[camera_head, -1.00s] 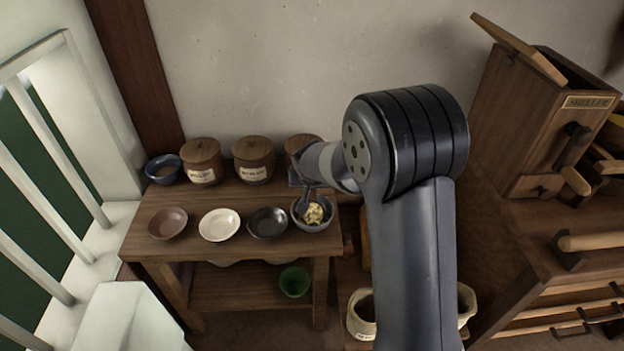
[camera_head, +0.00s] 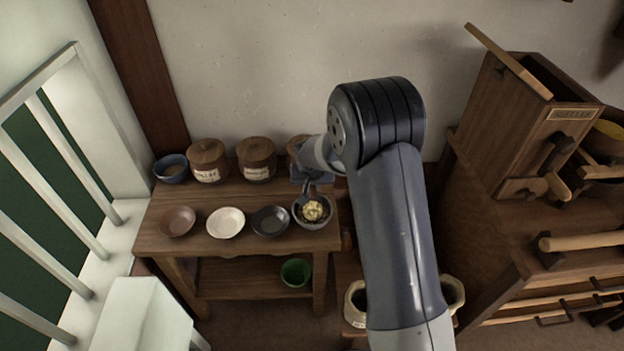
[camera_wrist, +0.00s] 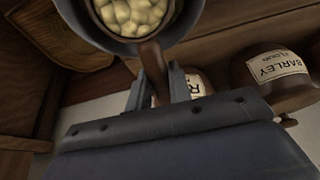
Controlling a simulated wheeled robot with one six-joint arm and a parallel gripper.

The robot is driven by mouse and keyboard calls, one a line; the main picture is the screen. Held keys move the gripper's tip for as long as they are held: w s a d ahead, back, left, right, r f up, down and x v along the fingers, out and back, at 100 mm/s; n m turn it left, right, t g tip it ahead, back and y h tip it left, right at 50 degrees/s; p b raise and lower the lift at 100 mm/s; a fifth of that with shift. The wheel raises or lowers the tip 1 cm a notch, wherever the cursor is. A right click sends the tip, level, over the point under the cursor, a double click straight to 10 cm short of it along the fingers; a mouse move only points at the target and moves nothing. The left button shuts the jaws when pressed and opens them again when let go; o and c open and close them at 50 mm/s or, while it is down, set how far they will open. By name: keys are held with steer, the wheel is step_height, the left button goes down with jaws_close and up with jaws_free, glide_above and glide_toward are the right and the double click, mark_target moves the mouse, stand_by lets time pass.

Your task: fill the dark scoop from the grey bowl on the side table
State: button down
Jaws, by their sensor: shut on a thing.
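My gripper (camera_wrist: 159,82) is shut on the brown handle of the dark scoop (camera_wrist: 152,58) in the wrist view. Pale yellow kernels show in a round, dark-rimmed opening just beyond the handle, with a grey ring around it. It looks like the scoop's cup, holding kernels, over or in the grey bowl; I cannot tell whether they touch. In the head view, the grey bowl (camera_head: 316,224) stands at the right end of the side table (camera_head: 232,250). My gripper (camera_head: 307,186) is just behind and above it. Yellow kernels show there.
A brown dish (camera_head: 178,221), a white dish (camera_head: 225,222) and a black dish (camera_head: 270,221) line the table's front. Lidded crocks (camera_head: 208,160) and a blue bowl (camera_head: 171,168) stand behind. A green bowl (camera_head: 295,272) is on the lower shelf. A wooden sheller (camera_head: 545,125) stands right.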

steer(key=shift+w+r+g+p, duration=0.2)
steer(key=shift+g+p, duration=0.2)
steer(key=shift+p, duration=0.85)
steer(key=shift+w+g+p, duration=0.35)
steer(key=shift+g+p, duration=0.25)
steer(key=shift+p, duration=0.65)
steer(key=shift+w+f+g+p, duration=0.1)
steer(key=shift+w+g+p, duration=0.1)
steer(key=shift+g+p, duration=0.65)
steer(key=shift+g, duration=0.55)
steer(key=shift+r+p, duration=1.8)
steer(key=shift+r, duration=0.8)
